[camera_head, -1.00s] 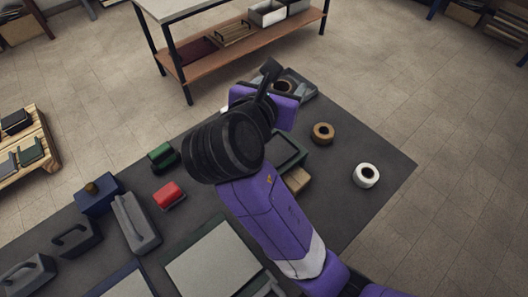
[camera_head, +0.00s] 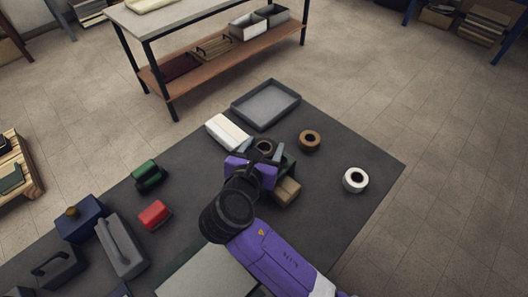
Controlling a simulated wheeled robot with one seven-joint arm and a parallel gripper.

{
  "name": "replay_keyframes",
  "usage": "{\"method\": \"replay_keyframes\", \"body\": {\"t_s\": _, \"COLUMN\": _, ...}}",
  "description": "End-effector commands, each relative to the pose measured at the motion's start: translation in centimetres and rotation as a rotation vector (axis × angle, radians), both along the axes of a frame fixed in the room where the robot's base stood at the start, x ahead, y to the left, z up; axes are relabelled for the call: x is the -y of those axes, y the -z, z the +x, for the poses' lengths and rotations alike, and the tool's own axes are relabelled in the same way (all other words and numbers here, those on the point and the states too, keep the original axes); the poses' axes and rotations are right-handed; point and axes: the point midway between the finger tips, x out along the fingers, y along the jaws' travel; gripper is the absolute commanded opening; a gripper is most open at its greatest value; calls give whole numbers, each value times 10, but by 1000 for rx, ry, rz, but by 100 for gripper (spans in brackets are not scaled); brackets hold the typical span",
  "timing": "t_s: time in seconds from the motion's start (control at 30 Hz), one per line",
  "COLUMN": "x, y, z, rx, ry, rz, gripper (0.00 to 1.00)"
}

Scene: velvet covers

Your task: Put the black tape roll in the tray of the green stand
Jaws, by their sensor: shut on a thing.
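The black tape roll (camera_head: 264,147), with a brown core, is at the tip of my gripper (camera_head: 262,157), which is shut on it. The gripper is purple and black and seen from behind, so its fingertips are mostly hidden. The green stand (camera_head: 289,164) is dark green and mostly hidden behind the gripper. The roll appears over or at its far part. I cannot tell whether the roll touches the stand or its tray.
A grey tray (camera_head: 266,104) and a white block (camera_head: 228,132) lie beyond. A brown tape roll (camera_head: 309,140), a white tape roll (camera_head: 355,180) and a cardboard-coloured box (camera_head: 287,191) are to the right. Red (camera_head: 154,214) and green (camera_head: 149,174) things lie left.

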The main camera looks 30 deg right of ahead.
Motion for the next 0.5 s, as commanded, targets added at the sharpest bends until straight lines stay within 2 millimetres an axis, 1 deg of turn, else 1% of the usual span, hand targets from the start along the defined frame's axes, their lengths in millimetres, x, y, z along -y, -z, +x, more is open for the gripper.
{"method": "replay_keyframes", "body": {"t_s": 0.03, "x": 0, "y": 10, "z": 0, "rx": -3, "ry": -2, "rz": -3, "gripper": 20}}
{"method": "replay_keyframes", "body": {"t_s": 0.13, "x": 0, "y": 22, "z": 0, "rx": -2, "ry": 0, "rz": -2, "gripper": 20}}
{"method": "replay_keyframes", "body": {"t_s": 0.5, "x": 0, "y": 25, "z": 0, "rx": 0, "ry": 0, "rz": -1, "gripper": 20}}
